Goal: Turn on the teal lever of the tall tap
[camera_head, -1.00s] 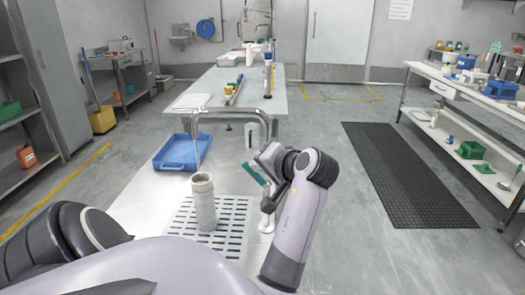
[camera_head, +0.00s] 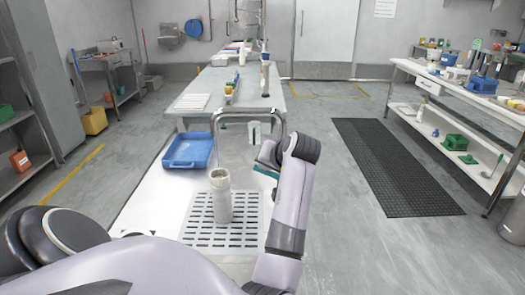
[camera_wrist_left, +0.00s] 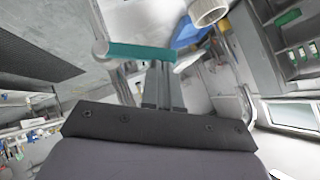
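The tall tap (camera_head: 250,111) is a chrome arch over the near white counter, with its spout on the left. Its teal lever (camera_head: 264,170) shows just left of my left wrist, partly hidden by it. In the left wrist view the teal lever (camera_wrist_left: 135,51) runs crosswise at the fingertips of my left gripper (camera_wrist_left: 164,68), joined at its left end to a pale post. The fingers are close together, with the lever across their tips rather than between them; whether they touch it I cannot tell. My right gripper is out of view.
A beige cylindrical container (camera_head: 221,200) stands on the slotted drain plate (camera_head: 195,232), left of my forearm. A blue tray (camera_head: 187,150) lies farther back left. A long table (camera_head: 190,118) stands behind. The floor right of my arm is clear, with a black mat (camera_head: 390,165).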

